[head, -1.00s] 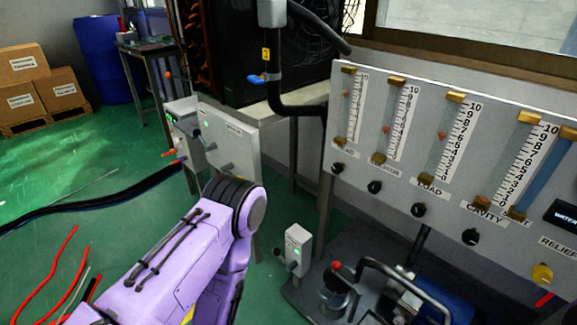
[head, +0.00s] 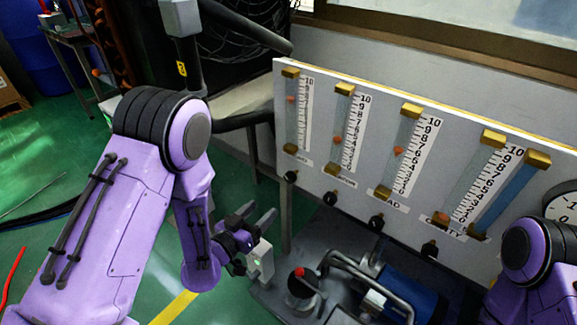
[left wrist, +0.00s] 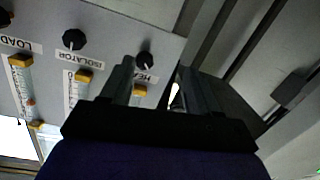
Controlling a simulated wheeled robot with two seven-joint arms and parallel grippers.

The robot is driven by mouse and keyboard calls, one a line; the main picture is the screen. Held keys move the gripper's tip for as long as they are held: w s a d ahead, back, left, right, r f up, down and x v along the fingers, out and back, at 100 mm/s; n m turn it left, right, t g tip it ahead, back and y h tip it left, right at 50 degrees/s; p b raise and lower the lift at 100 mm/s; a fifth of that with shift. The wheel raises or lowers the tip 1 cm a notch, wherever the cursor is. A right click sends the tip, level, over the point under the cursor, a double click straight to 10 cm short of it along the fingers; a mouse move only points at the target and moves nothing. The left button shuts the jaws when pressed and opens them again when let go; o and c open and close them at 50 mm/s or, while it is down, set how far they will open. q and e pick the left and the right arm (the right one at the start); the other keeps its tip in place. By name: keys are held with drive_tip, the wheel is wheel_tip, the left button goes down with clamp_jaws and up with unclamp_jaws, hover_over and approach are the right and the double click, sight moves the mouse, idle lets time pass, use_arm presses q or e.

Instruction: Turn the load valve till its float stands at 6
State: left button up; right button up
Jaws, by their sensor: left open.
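The load valve is a black knob (head: 376,222) under the third tube of the grey panel, with its LOAD label partly legible above it. Its orange float (head: 399,151) stands around the middle of the scale; I cannot read the exact mark. The float (left wrist: 31,102) also shows in the left wrist view, under the LOAD label. My left gripper (head: 258,215) is open and empty, left of and apart from the panel knobs. In the left wrist view its fingers (left wrist: 155,80) point toward the head knob (left wrist: 146,61). My right gripper is out of view.
The isolator knob (head: 330,198) and cavity knob (head: 429,248) flank the load valve. A blue pump (head: 412,290) with grey pipes stands below the panel. My right arm shows at the lower right.

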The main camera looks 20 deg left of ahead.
sight(288, 178)
use_arm(q)
drive_tip(key=shift+m+t+h, duration=0.4)
drive_tip(key=shift+h, duration=0.4)
drive_tip(key=w+d+r, duration=0.1)
drive_tip(key=w, duration=0.2)
drive_tip(key=w+d+r, duration=0.1)
drive_tip(key=w+d, duration=0.1)
drive_tip(key=w, duration=0.2)
drive_tip(key=w+d+r+p, duration=0.1)
drive_tip(key=w, duration=0.3)
drive_tip(key=shift+d+r, duration=0.25)
drive_tip(key=shift+d, duration=0.05)
drive_tip(key=c, duration=1)
